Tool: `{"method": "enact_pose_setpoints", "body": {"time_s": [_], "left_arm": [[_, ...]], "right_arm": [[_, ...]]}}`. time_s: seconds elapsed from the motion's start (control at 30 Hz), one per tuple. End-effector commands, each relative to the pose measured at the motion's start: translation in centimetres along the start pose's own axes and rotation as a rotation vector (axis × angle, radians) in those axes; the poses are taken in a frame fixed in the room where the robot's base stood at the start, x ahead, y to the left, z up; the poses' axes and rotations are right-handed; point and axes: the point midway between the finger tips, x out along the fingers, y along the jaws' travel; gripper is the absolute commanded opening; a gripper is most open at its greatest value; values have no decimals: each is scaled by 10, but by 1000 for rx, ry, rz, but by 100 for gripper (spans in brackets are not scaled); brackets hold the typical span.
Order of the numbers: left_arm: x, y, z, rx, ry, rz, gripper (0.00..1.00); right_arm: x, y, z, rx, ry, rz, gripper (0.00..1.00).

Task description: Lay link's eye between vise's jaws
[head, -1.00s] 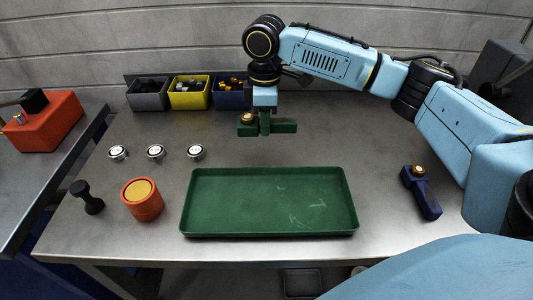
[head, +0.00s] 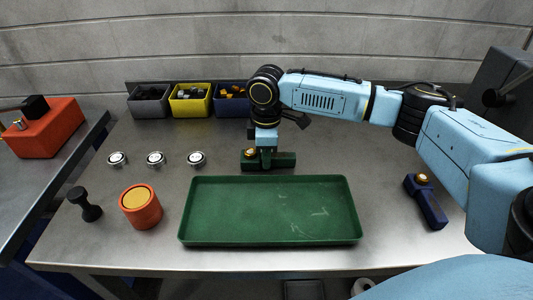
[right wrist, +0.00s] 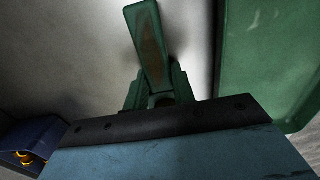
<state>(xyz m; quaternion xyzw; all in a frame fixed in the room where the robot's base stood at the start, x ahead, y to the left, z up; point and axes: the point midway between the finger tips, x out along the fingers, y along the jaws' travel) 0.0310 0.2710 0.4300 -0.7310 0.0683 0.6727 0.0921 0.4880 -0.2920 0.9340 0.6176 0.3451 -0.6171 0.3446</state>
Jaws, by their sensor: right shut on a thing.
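My right gripper (head: 267,158) points down behind the green tray and is shut on a green link (head: 284,161). The link is a bar with a brass-coloured eye (head: 250,153) at its left end. It lies level at or just above the tabletop; I cannot tell if it touches. In the right wrist view the link (right wrist: 148,40) sticks out past the fingers. A navy link (head: 428,204) with a brass eye lies at the table's right. My left gripper is not in view.
The green tray (head: 350,222) is empty, close in front of the held link. Grey, yellow and blue bins (head: 148,106) stand at the back. Several silver discs (head: 156,159), an orange cylinder (head: 141,208) and a black handled piece (head: 85,204) occupy the left. A grey block (head: 500,75) stands at the back right.

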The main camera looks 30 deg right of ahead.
Motion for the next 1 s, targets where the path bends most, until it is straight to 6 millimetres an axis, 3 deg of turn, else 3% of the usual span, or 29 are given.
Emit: {"method": "enact_pose_setpoints", "body": {"time_s": [0.03, 0.07, 0.2, 0.57, 1.0], "left_arm": [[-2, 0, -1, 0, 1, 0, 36], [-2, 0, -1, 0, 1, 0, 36], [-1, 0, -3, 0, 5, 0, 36], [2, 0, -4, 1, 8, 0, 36], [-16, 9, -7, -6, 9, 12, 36]], "right_arm": [[0, 0, -1, 0, 2, 0, 0], [1, 0, 0, 0, 0, 0, 29], [1, 0, 0, 0, 0, 0, 47], [-2, 0, 0, 0, 0, 1, 47], [-89, 0, -1, 0, 1, 2, 47]]}}
